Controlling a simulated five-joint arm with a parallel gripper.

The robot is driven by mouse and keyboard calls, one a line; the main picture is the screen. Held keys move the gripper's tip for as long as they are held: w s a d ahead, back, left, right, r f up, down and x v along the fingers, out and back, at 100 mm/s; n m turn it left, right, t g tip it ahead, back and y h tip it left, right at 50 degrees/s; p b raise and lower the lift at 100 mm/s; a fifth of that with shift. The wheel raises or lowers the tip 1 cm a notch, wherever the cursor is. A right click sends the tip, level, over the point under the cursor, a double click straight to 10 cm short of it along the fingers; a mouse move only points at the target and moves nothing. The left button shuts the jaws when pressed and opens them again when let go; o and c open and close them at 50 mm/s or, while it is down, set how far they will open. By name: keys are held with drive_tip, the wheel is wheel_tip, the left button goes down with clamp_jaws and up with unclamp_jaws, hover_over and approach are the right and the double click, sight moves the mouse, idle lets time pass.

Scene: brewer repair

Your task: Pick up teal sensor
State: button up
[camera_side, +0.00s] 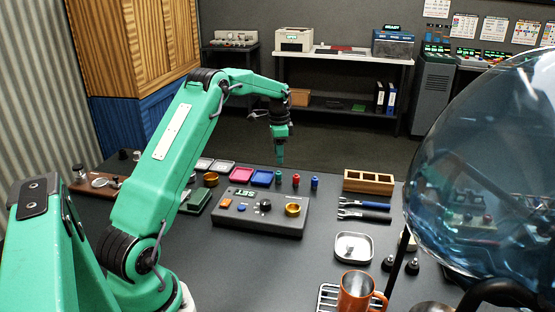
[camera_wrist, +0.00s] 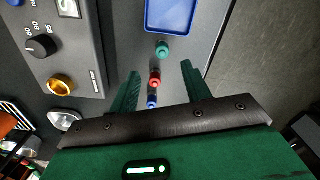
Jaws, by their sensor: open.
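The teal sensor (camera_side: 278,177) is a small upright cylinder on the dark table in the side view. In the wrist view the teal sensor (camera_wrist: 162,49) lies just ahead of the fingertips, below a blue tray. A red sensor (camera_side: 296,180) and a blue sensor (camera_side: 314,183) stand in a row to its right. In the wrist view the red sensor (camera_wrist: 155,78) and the blue sensor (camera_wrist: 152,102) appear between the open fingers. My gripper (camera_side: 281,161) points down above the teal sensor; in the wrist view my gripper (camera_wrist: 160,68) is open and holds nothing.
A control box (camera_side: 262,212) with knobs sits just in front of the sensors. The blue tray (camera_side: 262,178) and a pink tray (camera_side: 240,174) lie to the left. A wooden block (camera_side: 368,182) and blue-handled tools (camera_side: 363,206) are to the right.

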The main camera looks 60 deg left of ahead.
sight(278, 173)
drive_tip(key=shift+w+a+f, duration=0.1)
drive_tip(key=shift+f, duration=1.9)
drive_tip(key=shift+a+f, duration=0.1)
drive_tip(key=shift+f, duration=1.9)
clamp_jaws()
